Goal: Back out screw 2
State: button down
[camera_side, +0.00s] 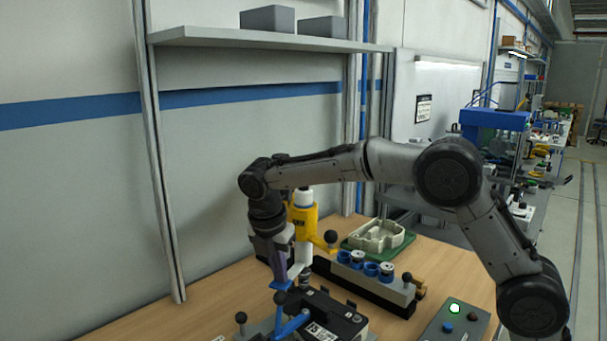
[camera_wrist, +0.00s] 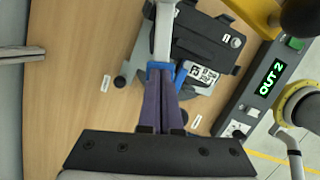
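My gripper (camera_wrist: 161,78) has two purple fingers set close together, pointing down in the side view (camera_side: 281,280). A blue part (camera_wrist: 160,67) sits right at the fingertips; I cannot tell whether it is clamped between them. A pale grey rod (camera_wrist: 165,35) shows just beyond it. A black unit (camera_wrist: 200,45) with a white code label (camera_wrist: 200,74) lies beside the fingertips; it also shows in the side view (camera_side: 325,309). A blue lever (camera_side: 293,326) crosses in front of it. A small display (camera_wrist: 270,77) reads "OUT 2" in green. I cannot make out screw 2.
A yellow tool with a white top (camera_side: 303,215) stands behind my gripper. A grey block with blue and white round pieces (camera_side: 365,275) is to the right, with a cream housing (camera_side: 377,236) behind. A button box (camera_side: 452,322) has a lit green button. Bare wood lies left.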

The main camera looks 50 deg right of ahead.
jog(key=d+v, duration=0.2)
jog(key=v, duration=0.7)
jog(key=shift+w+r, duration=0.25)
jog(key=shift+w, duration=0.05)
dwell(0.5)
dwell(0.3)
